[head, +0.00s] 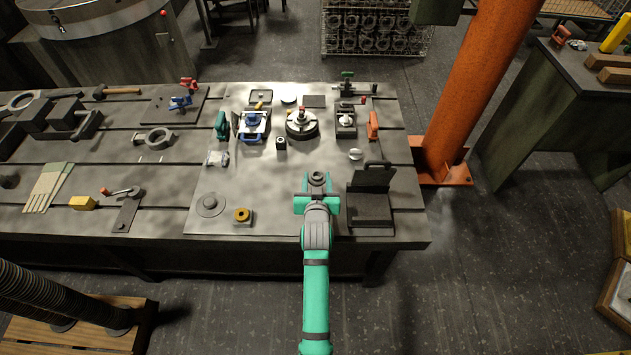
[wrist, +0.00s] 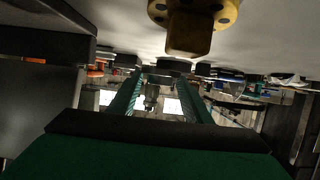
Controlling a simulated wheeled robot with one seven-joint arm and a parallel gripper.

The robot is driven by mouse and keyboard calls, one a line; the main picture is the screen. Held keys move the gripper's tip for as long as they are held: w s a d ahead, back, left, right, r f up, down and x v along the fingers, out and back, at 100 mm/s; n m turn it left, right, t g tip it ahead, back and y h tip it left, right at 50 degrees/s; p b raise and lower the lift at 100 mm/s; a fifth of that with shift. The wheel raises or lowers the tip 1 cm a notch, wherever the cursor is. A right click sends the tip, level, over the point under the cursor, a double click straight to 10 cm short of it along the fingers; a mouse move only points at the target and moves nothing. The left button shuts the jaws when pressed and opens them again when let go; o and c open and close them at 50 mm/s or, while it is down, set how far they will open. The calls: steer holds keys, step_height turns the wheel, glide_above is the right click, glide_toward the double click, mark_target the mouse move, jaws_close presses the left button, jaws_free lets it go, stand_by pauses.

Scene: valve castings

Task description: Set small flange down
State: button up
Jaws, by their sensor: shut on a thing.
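The small flange (head: 318,177), a dark grey round piece with a raised hub and a central hole, sits between the fingertips of my gripper (head: 317,186). My gripper is shut on it above the front middle of the steel plate. In the wrist view, the two green fingers (wrist: 160,92) reach away from the camera; a dark piece (wrist: 172,66) shows at their tips, partly hidden. I cannot tell how high the flange is above the plate.
A brass-coloured flanged piece (head: 242,215) stands left of my gripper; it looms close in the wrist view (wrist: 188,35). A dark angle plate (head: 371,205) stands close on the right. A grey disc (head: 210,204) lies left. A small dark cylinder (head: 281,143) and round fixture (head: 302,125) stand behind.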

mark_target(316, 184)
steer(key=shift+f, duration=0.5)
step_height(316, 184, down, 2)
steer(key=shift+a+f, duration=0.15)
steer(key=shift+s+f, duration=0.1)
steer(key=shift+f, duration=0.25)
steer(key=shift+d, duration=0.2)
steer(key=shift+f, duration=0.15)
steer(key=o, duration=1.2)
steer(key=shift+o, duration=0.2)
